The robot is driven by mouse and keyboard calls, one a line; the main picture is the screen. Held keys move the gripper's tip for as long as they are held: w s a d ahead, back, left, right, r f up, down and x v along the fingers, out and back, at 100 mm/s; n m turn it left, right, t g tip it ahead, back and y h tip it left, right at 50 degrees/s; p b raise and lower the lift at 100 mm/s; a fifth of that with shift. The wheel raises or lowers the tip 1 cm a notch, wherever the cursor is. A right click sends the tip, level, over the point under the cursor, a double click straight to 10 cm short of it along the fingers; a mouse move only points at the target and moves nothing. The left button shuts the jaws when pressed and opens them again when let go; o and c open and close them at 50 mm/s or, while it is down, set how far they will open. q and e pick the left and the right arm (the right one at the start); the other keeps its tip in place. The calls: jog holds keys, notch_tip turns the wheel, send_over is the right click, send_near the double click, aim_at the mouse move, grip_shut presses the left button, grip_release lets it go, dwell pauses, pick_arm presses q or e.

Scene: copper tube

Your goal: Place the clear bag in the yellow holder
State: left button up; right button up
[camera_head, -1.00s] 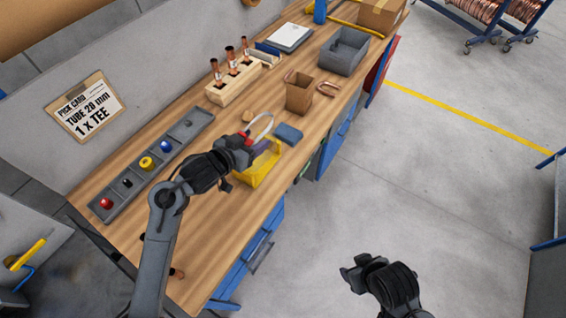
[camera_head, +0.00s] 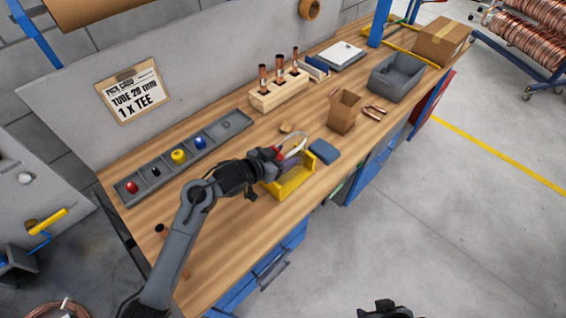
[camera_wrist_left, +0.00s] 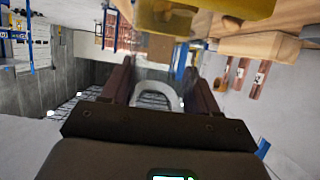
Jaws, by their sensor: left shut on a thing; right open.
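My left gripper (camera_head: 281,153) is at the yellow holder (camera_head: 291,187), just above its back edge. It is shut on a pale, see-through loop (camera_head: 295,147), which looks like the rim of the clear bag. In the left wrist view the whitish loop (camera_wrist_left: 157,92) stands between the two dark fingers, and the yellow holder (camera_wrist_left: 200,14) shows at the top. The rest of the bag is hard to make out; I cannot tell whether it touches the holder. My right gripper (camera_head: 384,309) is open, only partly in view at the bottom edge, off the table.
A grey tray (camera_head: 215,137) with coloured caps lies left of the holder. A blue pad (camera_head: 324,151), a brown box (camera_head: 344,112) and a grey bin (camera_head: 397,76) stand to the right. A wooden block (camera_head: 279,95) holds copper tubes behind. The near left tabletop is mostly clear.

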pick_arm(q)
jog(key=shift+f, duration=1.4)
jog(key=shift+f, duration=0.15)
jog(key=o, duration=1.3)
jog(key=shift+o, duration=0.2)
